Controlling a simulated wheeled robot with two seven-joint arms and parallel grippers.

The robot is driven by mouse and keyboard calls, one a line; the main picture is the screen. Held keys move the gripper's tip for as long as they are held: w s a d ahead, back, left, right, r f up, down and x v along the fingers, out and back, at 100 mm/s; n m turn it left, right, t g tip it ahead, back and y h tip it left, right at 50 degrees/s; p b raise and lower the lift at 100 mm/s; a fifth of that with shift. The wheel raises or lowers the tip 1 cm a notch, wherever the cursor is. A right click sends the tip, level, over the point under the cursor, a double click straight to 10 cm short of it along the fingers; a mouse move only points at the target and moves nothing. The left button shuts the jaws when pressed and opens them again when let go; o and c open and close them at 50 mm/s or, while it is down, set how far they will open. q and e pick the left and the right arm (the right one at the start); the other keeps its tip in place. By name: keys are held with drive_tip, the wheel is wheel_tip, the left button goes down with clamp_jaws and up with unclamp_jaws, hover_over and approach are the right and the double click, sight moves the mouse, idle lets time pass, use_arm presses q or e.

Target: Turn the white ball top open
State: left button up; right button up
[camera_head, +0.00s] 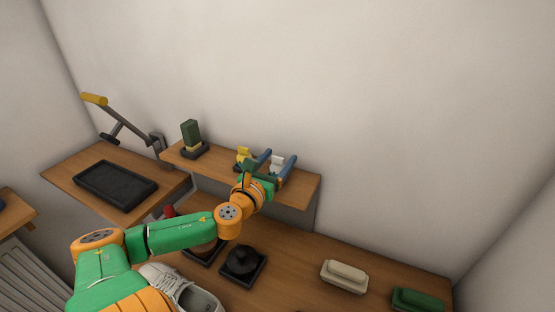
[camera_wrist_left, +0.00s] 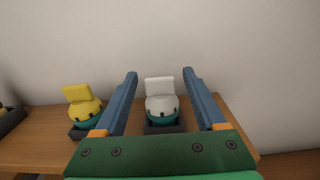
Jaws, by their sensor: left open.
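The white ball top (camera_wrist_left: 160,88) is a rounded white cap with a flat upright tab, on a teal body in a dark square holder (camera_wrist_left: 163,128). In the left wrist view it stands between the two blue fingers of my left gripper (camera_wrist_left: 160,90), with gaps on both sides. In the head view the white top (camera_head: 277,163) shows small between the fingers of my left gripper (camera_head: 275,165) at the shelf. My left gripper is open and its fingers appear apart from the top. The lower part of the item is partly hidden by the gripper body. My right gripper is out of view.
A yellow ball top (camera_wrist_left: 83,103) stands left of the white one on the wooden shelf (camera_head: 305,187). A green block-like item (camera_head: 190,134) stands at the shelf's left end. Below are a black round item (camera_head: 243,261), a white shoe (camera_head: 185,290) and cream (camera_head: 344,276) and green (camera_head: 417,299) brushes or blocks.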

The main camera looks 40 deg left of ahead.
use_arm(q)
clamp_jaws()
drive_tip(key=shift+y, duration=0.3)
drive_tip(key=n+g+y, duration=0.2)
drive_tip(key=y, duration=0.1)
drive_tip(key=n+g+y, duration=0.2)
drive_tip(key=n+y, duration=0.1)
drive_tip(key=shift+w, duration=0.1)
drive_tip(key=shift+n+g+y, duration=2.1)
drive_tip(key=shift+n+g, duration=0.2)
drive_tip(key=shift+g, duration=0.6)
unclamp_jaws()
